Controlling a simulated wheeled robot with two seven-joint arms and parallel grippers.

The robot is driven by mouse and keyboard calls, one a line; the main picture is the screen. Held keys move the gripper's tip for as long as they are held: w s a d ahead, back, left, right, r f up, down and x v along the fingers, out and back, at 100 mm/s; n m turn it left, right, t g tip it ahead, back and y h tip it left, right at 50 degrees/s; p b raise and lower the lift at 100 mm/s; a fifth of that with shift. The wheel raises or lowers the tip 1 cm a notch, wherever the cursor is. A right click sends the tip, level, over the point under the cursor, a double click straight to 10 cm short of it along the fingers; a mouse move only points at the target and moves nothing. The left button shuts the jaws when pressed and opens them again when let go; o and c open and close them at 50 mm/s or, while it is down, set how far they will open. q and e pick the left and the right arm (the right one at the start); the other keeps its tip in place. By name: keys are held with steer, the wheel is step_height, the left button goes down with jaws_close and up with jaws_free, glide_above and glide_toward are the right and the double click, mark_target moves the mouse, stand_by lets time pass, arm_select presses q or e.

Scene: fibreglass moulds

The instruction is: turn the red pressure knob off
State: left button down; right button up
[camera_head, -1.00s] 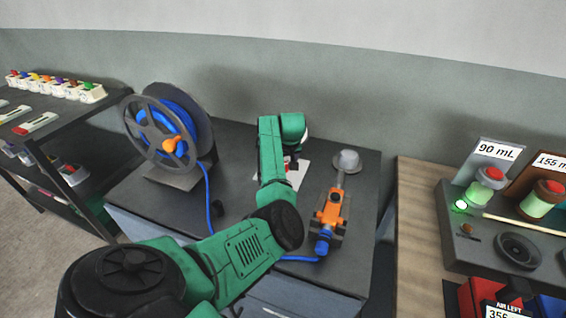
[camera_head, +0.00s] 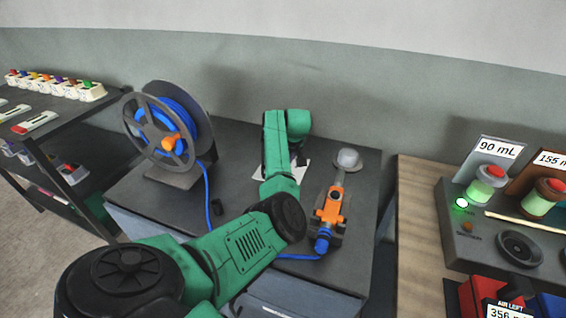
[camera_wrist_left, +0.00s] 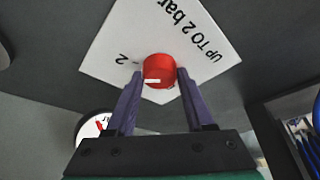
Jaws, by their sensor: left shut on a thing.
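The red pressure knob (camera_wrist_left: 158,70) sits in front of a white label plate (camera_wrist_left: 205,60) marked "UP TO 2 bar" in the left wrist view. A white mark shows on the knob's lower edge. My left gripper (camera_wrist_left: 158,76) has its two purple fingers on either side of the knob and is shut on it. In the head view my green left arm (camera_head: 240,250) hides the knob and the gripper. Only part of the white plate (camera_head: 298,172) shows there. A round gauge (camera_wrist_left: 95,125) with a red needle is partly hidden beside the left finger. My right gripper is not in view.
A hose reel (camera_head: 165,130) with blue hose stands left of my arm on the dark table (camera_head: 130,205). An orange tool (camera_head: 330,208) on a blue hose lies to the right. A wooden bench (camera_head: 415,220) with cups and a panel is further right.

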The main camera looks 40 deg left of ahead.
arm_select(q)
steer(key=n+b, duration=0.1)
steer(key=n+g+b, duration=0.1)
steer(key=n, duration=0.1)
steer(key=shift+w+f, duration=0.15)
steer(key=shift+f, duration=0.05)
steer(key=n+b, duration=0.1)
steer(key=b, duration=0.1)
steer(key=n+g+b, duration=0.1)
steer(key=n+b, duration=0.1)
steer(key=b, duration=0.1)
steer(key=shift+f+g, duration=0.3)
steer(key=shift+d+r+n+b, duration=0.15)
steer(key=shift+n+b, duration=0.25)
steer(key=shift+b, duration=0.25)
steer(key=shift+r, duration=0.15)
steer(key=shift+c, duration=1.4)
jaws_free()
steer(key=shift+r, duration=0.1)
